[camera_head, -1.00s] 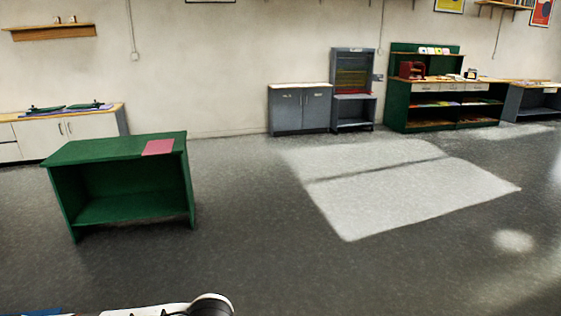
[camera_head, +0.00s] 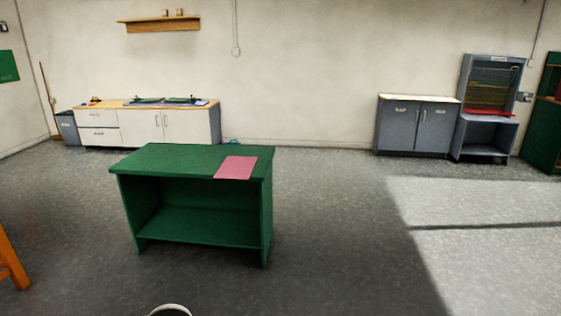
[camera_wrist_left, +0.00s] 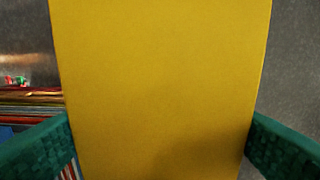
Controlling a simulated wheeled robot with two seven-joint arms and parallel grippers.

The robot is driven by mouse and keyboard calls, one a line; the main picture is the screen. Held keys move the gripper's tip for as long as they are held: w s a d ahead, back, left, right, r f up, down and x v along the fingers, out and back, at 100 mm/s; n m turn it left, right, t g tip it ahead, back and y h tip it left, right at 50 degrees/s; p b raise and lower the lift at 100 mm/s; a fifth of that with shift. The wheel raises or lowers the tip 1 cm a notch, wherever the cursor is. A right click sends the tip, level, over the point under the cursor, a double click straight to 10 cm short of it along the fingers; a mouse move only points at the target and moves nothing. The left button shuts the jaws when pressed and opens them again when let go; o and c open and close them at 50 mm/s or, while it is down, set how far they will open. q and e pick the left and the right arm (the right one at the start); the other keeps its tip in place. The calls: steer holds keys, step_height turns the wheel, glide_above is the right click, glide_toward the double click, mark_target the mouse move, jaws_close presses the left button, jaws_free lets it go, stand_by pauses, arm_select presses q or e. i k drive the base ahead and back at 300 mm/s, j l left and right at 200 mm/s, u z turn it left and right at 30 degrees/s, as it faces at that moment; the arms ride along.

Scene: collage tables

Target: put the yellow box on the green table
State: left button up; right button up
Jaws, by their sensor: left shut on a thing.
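The green table (camera_head: 170,159) stands ahead of me, left of centre in the head view, with an open shelf below its top. A pink sheet (camera_head: 236,168) lies on the right part of its top. The yellow box (camera_wrist_left: 160,80) fills the middle of the left wrist view, between the two teal fingers of my left gripper (camera_wrist_left: 160,140), which is shut on it. The box and the left gripper do not show in the head view. My right gripper is not in view.
Open floor (camera_head: 330,230) lies in front and to the right of the table. A white cabinet (camera_head: 145,125) and a grey cabinet (camera_head: 415,127) stand along the back wall. An orange wooden leg (camera_head: 10,260) shows at the left edge.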

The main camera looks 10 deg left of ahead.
mark_target(192, 165)
steer(key=i+u, duration=0.25)
steer(key=i, duration=0.4)
steer(key=i+u, duration=0.2)
steer(key=i, duration=0.45)
steer(key=i+l+u, duration=0.25)
steer(key=i, duration=0.35)
steer(key=i+j+z, duration=0.15)
steer(key=i, duration=0.35)
steer(key=i+j+z, duration=0.15)
steer(key=i, duration=0.4)
steer(key=i+j+z, duration=0.1)
steer(key=i+j, duration=0.2)
steer(key=i, duration=0.2)
steer(key=i+j+z, duration=0.15)
steer(key=i+j, duration=0.15)
steer(key=i, duration=0.2)
